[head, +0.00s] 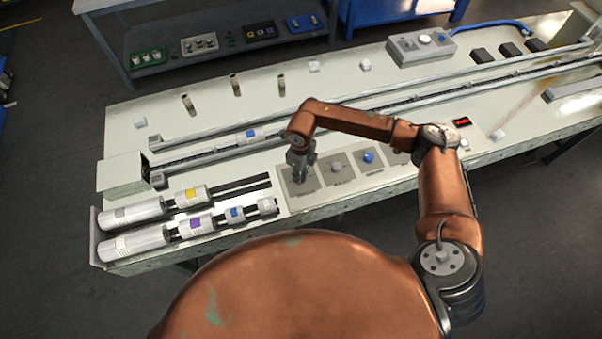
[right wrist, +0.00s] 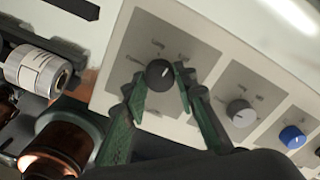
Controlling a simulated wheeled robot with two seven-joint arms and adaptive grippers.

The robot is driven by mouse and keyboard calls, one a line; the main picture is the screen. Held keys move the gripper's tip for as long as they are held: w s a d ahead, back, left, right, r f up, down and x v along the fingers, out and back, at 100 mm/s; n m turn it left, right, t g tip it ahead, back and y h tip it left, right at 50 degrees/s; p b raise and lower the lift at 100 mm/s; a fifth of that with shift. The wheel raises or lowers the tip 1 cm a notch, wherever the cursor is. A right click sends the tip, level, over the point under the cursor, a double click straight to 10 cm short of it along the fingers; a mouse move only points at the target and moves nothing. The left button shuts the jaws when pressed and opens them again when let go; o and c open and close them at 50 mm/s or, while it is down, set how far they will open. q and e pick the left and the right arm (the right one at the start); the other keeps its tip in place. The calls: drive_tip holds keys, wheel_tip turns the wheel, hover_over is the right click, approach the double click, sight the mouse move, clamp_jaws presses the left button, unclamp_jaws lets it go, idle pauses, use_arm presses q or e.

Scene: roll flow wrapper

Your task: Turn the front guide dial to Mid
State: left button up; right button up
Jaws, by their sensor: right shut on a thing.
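The black dial (right wrist: 158,74) sits on the leftmost grey plate (right wrist: 140,45) of the front panel, and I take it for the front guide dial. Its small white pointer mark is turned toward the right of the picture. Printed words surround it, but they are too blurred to read surely. My right gripper (right wrist: 161,88) is shut on this dial, with one green finger on each side. In the head view my right gripper (head: 299,176) reaches down onto the same plate and hides the dial. My left gripper is not in view.
A grey dial (right wrist: 241,113) and a blue dial (right wrist: 292,137) sit on neighbouring plates to the right. Rollers with a purple band (head: 194,223) and a yellow band (head: 190,196) lie left of the panel. A long rail (head: 240,144) runs behind it.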

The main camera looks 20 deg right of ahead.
drive_tip(key=m, duration=0.4)
drive_tip(key=shift+m, duration=0.4)
idle(0.4)
drive_tip(key=o, duration=1.2)
drive_tip(key=shift+c, duration=0.2)
drive_tip(key=shift+r, duration=0.15)
wheel_tip(320, 180, up, 12)
